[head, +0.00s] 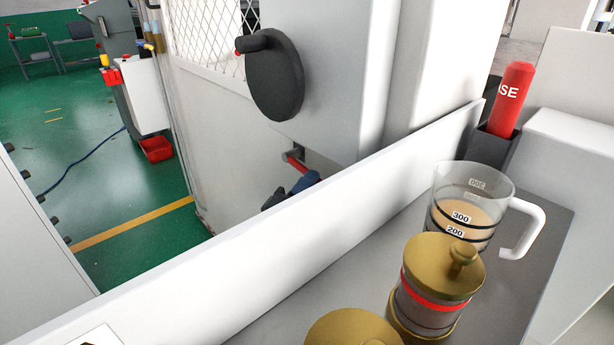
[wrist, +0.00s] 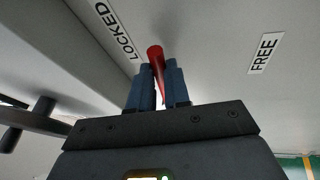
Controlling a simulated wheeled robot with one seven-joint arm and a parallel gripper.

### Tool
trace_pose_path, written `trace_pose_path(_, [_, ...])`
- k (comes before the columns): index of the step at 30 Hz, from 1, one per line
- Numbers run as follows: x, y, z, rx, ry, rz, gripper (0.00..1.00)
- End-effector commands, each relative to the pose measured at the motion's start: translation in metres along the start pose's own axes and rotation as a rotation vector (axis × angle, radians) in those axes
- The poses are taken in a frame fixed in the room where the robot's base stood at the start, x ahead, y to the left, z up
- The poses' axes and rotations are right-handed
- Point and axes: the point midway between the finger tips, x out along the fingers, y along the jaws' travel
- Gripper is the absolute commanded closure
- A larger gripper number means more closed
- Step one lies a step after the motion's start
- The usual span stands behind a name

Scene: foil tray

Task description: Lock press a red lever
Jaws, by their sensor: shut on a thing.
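The red lever (head: 296,163) sits on a grey pivot low on the white press body in the head view. In the wrist view the red lever (wrist: 156,55) stands between the two blue fingers of my gripper (wrist: 160,80), which is shut on it. A LOCKED label (wrist: 119,31) is just left of the lever's end, and a FREE label (wrist: 263,54) is farther right.
A black handwheel (head: 275,78) is above the lever. A long white panel (head: 260,250) runs in front. On the grey shelf (head: 552,235) stand a measuring jug (head: 462,205) and a brass-lidded jar (head: 434,290). A red cylinder (head: 513,98) stands in a black holder behind them.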

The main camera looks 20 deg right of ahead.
Motion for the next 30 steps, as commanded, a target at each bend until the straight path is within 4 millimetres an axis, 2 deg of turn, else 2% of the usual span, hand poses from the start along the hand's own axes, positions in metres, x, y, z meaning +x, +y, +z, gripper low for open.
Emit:
trace_pose_path(1, [0.0026,0.0102,0.0,-0.026,0.007,-0.009,1.0])
trace_pose_path(4, [0.0029,0.0134,0.0002,-0.073,0.017,-0.026,1.0])
trace_pose_path(19, [0.0025,0.0139,0.0,-0.127,0.029,-0.043,1.0])
trace_pose_path(20, [0.0025,0.0139,0.0,-0.127,0.029,-0.043,0.82])
trace_pose_path(21, [0.0025,0.014,0.0,-0.127,0.028,-0.043,0.78])
trace_pose_path(27, [0.0024,0.0135,0.0003,-0.126,0.028,-0.044,0.59])
trace_pose_path(30, [0.0023,0.0133,0.0004,-0.125,0.028,-0.044,0.58])
